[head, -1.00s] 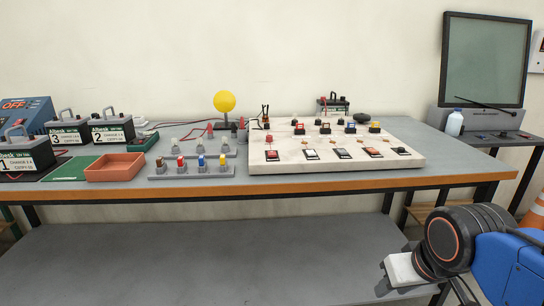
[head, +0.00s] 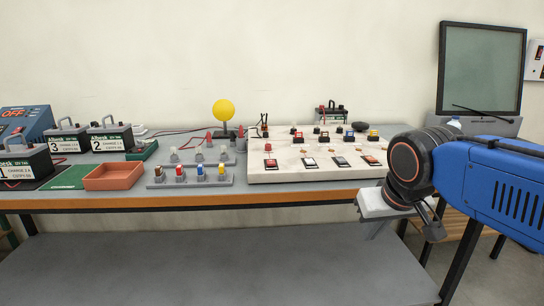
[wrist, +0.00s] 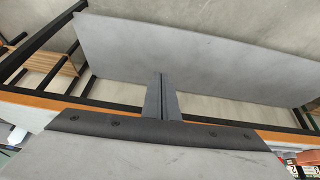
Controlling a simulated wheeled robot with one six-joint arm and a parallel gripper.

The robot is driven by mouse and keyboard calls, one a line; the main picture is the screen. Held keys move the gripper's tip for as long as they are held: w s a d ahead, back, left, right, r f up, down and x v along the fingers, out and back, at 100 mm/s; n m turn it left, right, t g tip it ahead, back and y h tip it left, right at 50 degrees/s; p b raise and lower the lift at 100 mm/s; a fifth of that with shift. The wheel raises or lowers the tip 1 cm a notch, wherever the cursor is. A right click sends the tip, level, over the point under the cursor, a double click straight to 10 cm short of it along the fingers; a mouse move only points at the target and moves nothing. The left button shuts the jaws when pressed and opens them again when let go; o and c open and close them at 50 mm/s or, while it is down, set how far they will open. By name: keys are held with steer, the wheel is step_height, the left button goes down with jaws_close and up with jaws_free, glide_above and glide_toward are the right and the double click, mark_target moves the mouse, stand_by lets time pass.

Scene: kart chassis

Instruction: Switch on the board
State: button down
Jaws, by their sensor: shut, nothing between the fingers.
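The white board (head: 300,179) lies on the table, right of its middle. Its front row holds rocker switches: a red one (head: 270,163) at the left, then a white one (head: 309,162), a bluish one (head: 340,161) and an orange-red one (head: 371,160). A red knob (head: 268,148) stands behind the red switch. Whether the switches are on is too small to tell. My gripper (head: 376,232) hangs in front of the table's edge, below and right of the board. The wrist view shows its fingers (wrist: 163,88) together and empty.
A yellow ball lamp (head: 223,109), a rack of coloured-top pegs (head: 190,179), an orange tray (head: 114,176) and several batteries (head: 108,139) stand left of the board. The table's lower shelf (head: 180,265) is bare. A dark-framed panel (head: 481,68) stands at right.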

steer(key=w+a+r+t, duration=0.2)
steer(key=w+a+r, duration=1.7)
steer(key=w, duration=0.2)
steer(key=shift+w+a+r, duration=0.15)
steer(key=shift+w+a, duration=0.25)
glide_above(271, 162)
steer(key=s, duration=0.3)
step_height(271, 162, down, 8)
steer(key=shift+w+r, duration=0.15)
steer(key=shift+r, duration=0.05)
step_height(271, 162, down, 3)
steer(key=shift+f, duration=0.65)
